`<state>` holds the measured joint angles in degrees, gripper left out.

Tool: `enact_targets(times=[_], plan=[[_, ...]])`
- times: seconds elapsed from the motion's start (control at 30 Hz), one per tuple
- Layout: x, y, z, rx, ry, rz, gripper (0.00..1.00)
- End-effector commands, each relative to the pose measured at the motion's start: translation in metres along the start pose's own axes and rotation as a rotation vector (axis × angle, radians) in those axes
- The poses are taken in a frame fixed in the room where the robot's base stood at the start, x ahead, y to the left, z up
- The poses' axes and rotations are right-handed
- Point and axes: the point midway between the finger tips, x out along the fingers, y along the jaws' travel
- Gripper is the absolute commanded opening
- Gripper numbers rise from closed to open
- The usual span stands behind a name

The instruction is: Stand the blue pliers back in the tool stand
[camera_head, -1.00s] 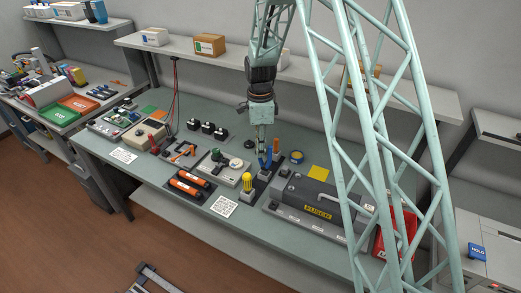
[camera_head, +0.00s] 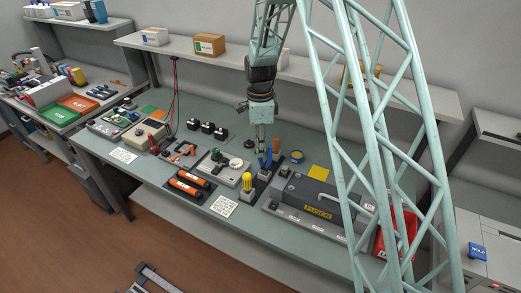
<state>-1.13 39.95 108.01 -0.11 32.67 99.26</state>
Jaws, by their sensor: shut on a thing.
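My gripper (camera_head: 260,146) points down over the workbench and is shut on the blue pliers (camera_head: 266,158). The pliers are upright, with their blue handles near the fingertips. They are at the dark tool stand (camera_head: 258,186), between a yellow-handled tool (camera_head: 247,182) in front and an orange-handled tool (camera_head: 276,146) behind. Their lower end is hidden, so I cannot tell how deep they sit in the stand.
A grey fuser unit (camera_head: 315,205) lies right of the stand. A grey device (camera_head: 220,168) and orange-and-black cartridges (camera_head: 188,185) are on the left. A shelf (camera_head: 330,78) runs above the bench.

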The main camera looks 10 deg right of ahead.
Motion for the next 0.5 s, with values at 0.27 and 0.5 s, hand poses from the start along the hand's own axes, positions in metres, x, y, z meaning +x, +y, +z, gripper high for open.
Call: enact_targets(times=[0.27, 0.5], plan=[[0.002, -0.0002, 0.0, 0.0, 0.0, 0.0, 0.0], [0.004, -0.0002, 0.0, 0.0, 0.0, 0.0, 0.0]])
